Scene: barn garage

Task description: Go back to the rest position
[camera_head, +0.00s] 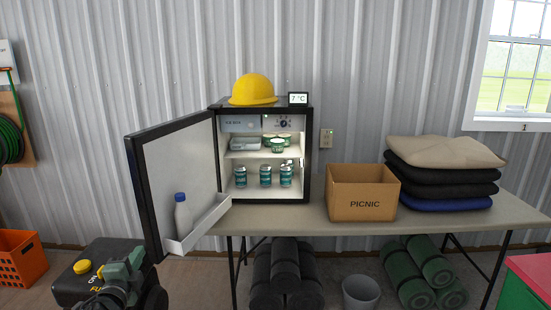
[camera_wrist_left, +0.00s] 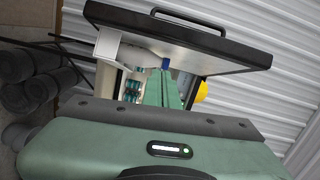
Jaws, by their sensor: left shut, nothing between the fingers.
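My left gripper (camera_head: 136,257) is at the lower left of the head view, in front of the lower part of the open fridge door (camera_head: 170,165). It is green, shut and empty. In the left wrist view its closed green fingers (camera_wrist_left: 165,88) point toward the fridge's open side, with the door (camera_wrist_left: 185,40) across the top. My right gripper is in neither view.
The open fridge (camera_head: 306,150) on the table (camera_head: 300,220) holds several cans; a bottle (camera_head: 183,215) stands in its door shelf. A picnic box (camera_head: 362,200) and folded blankets (camera_head: 445,170) are to the right. A black fuel container (camera_head: 75,285) is near my left arm.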

